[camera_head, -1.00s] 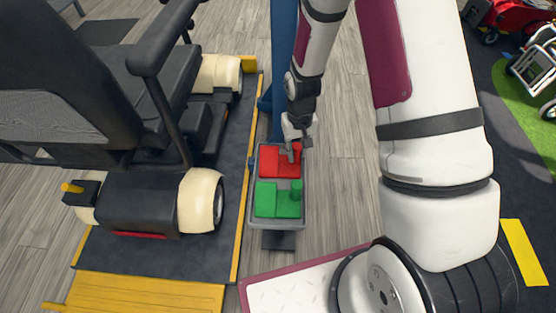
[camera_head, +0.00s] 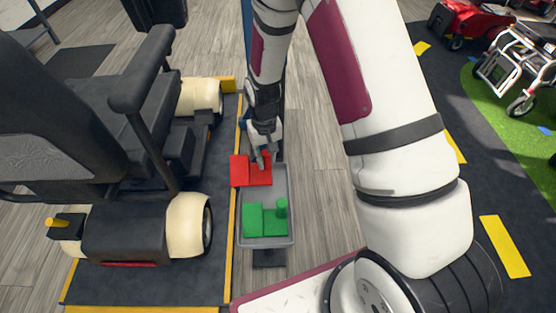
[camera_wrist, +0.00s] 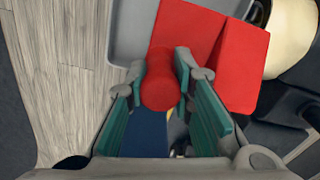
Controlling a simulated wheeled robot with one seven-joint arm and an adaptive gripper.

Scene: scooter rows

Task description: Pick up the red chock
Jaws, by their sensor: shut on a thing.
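The red chock (camera_head: 243,171) is a red wedge block with a round upright peg. My gripper (camera_head: 262,158) is shut on its peg, and the chock appears lifted above the grey tray (camera_head: 291,222), with its left end past the tray's left rim. In the wrist view the chock (camera_wrist: 225,55) shows at the top, its red peg between the fingers of my gripper (camera_wrist: 161,90). A green chock (camera_head: 262,221) with its own peg lies in the near part of the tray.
A mobility scooter (camera_head: 150,150) stands on a dark yellow-edged platform (camera_head: 185,270) just left of the tray. A blue post (camera_head: 250,45) rises behind my arm. A red scooter (camera_head: 478,22) and a white-framed walker (camera_head: 515,65) are at the far right. Wooden floor right of the tray is clear.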

